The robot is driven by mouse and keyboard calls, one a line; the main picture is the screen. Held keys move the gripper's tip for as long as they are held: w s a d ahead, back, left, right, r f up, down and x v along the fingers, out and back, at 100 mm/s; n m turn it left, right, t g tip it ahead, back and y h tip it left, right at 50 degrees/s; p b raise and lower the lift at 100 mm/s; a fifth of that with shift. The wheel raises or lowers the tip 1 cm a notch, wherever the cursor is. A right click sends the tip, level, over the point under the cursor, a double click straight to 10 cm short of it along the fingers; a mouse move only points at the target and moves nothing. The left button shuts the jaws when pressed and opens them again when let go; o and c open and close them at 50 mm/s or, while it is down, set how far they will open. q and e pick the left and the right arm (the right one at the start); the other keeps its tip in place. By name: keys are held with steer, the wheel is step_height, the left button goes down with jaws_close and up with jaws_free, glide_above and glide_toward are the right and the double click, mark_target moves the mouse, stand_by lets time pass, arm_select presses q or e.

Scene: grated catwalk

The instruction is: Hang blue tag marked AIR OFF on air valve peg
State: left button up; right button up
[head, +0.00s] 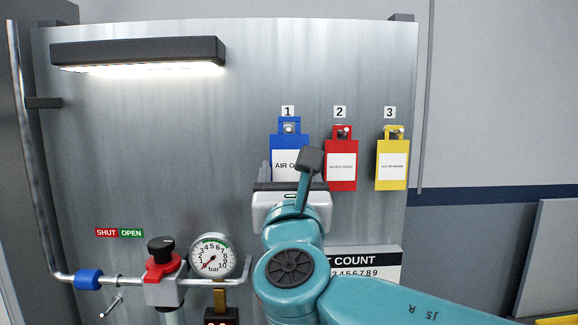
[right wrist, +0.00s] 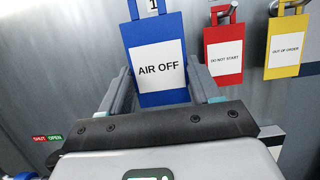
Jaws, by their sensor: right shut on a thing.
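The blue tag marked AIR OFF (head: 289,150) hangs at the peg under number 1 on the grey metal panel. In the right wrist view the blue tag (right wrist: 160,38) stands between the fingers. My right gripper (head: 287,172) is shut on the tag's side edges; its fingers also show in the right wrist view (right wrist: 160,75). The arm hides the tag's lower part in the head view. The air valve (head: 163,265), with a red collar and black knob, sits on a pipe at lower left. A bare metal peg (head: 111,306) sticks out below the pipe. My left gripper is not in view.
A red tag (head: 341,172) and a yellow tag (head: 391,172) hang close to the right on pegs 2 and 3. A pressure gauge (head: 212,257) stands beside the valve. A SHUT/OPEN label (head: 120,233) is above it. The panel's left middle is clear.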

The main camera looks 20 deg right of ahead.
steer(key=shift+s+a, duration=0.2)
steer(key=shift+s, duration=0.55)
stand_by(0.3)
